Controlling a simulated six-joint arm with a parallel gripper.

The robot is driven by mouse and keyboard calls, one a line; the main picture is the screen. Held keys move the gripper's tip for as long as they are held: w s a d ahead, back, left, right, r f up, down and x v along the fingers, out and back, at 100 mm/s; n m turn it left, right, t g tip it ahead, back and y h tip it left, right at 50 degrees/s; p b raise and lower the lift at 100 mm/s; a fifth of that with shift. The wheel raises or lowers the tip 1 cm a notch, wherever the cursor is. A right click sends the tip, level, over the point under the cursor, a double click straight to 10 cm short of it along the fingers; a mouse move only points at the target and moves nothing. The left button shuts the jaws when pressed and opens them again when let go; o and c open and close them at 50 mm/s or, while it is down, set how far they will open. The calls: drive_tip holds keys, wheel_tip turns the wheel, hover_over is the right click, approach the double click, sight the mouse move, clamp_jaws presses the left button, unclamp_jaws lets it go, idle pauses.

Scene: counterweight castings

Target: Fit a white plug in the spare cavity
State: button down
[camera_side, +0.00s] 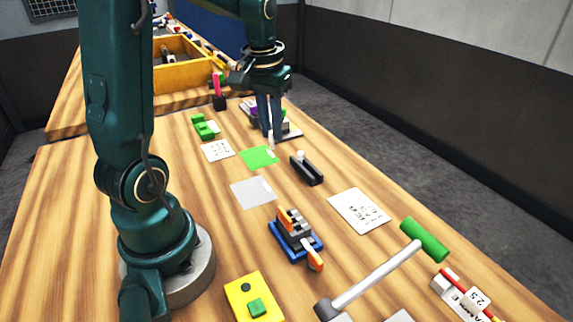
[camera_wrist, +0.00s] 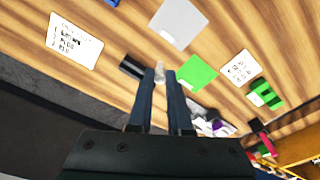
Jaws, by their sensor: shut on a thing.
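My gripper (camera_side: 269,136) points down over the table, shut on a small white plug (camera_side: 271,143) whose lower end shows below the fingertips. In the wrist view the plug (camera_wrist: 160,71) shows between my fingertips (camera_wrist: 165,78). A black block (camera_side: 307,169) lies to the right and nearer the side camera, with a small pale piece at its far end. The block (camera_wrist: 132,67) lies left of my fingers in the wrist view. A pale tray (camera_side: 292,130) with purple and green pieces stands behind my fingers, partly hidden. I cannot make out a spare cavity.
A green square (camera_side: 258,157) and grey square (camera_side: 252,193) lie flat near my gripper. A wooden bin (camera_side: 184,76) stands behind.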

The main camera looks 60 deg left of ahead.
drive_tip(key=s+d+m, duration=0.3)
drive_tip(key=d+m, duration=0.3)
drive_tip(key=d, duration=0.8)
drive_tip(key=shift+s+t+h, duration=0.2)
drive_tip(key=shift+t+h, duration=0.1)
drive_tip(key=shift+h, duration=0.1)
drive_tip(key=shift+f, duration=2.75)
drive_tip(key=shift+f, duration=1.25)
drive_tip(key=c, duration=0.8)
unclamp_jaws()
drive_tip(key=shift+o, duration=0.2)
